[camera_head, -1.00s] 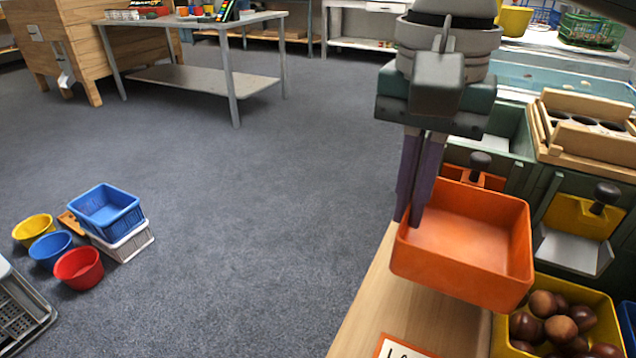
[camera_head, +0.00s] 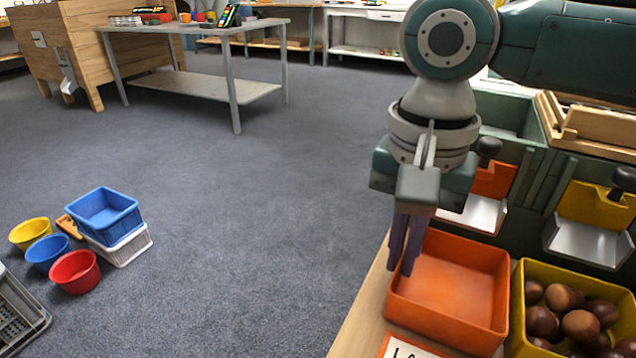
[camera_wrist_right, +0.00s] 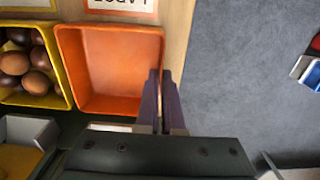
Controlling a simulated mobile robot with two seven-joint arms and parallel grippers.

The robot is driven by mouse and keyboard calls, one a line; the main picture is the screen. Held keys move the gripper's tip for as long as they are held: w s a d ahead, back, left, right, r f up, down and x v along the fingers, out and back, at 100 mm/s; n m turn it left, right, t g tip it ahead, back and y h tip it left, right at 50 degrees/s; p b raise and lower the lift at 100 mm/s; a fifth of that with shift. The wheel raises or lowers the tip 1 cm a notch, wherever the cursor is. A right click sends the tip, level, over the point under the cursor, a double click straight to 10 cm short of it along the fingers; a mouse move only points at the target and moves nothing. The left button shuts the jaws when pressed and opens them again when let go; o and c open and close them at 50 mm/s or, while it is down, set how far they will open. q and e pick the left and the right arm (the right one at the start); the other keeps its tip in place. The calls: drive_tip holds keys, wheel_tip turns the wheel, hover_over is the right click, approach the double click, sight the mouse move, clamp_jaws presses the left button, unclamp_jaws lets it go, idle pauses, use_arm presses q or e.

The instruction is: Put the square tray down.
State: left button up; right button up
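The square tray is orange, empty and open-topped (camera_head: 455,322). It sits level at the front edge of the wooden counter, left of the yellow bin; it looks to be resting on the counter, though its underside is hidden. The tray also shows in the right wrist view (camera_wrist_right: 110,70). My right gripper (camera_head: 401,270) points down at the tray's left wall. In the right wrist view its two purple fingers (camera_wrist_right: 160,75) straddle that wall with only a narrow gap, and look shut on it. My left gripper is not in view.
A yellow bin (camera_head: 525,290) with several chestnuts stands right beside the tray. A label card (camera_head: 400,350) lies in front of the tray. Chutes with orange and yellow gates (camera_head: 595,205) stand behind. Floor lies left of the counter, with bowls and baskets (camera_head: 105,213) farther off.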

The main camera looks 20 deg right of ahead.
drive_tip(key=o, duration=0.4)
drive_tip(key=shift+r, duration=0.1)
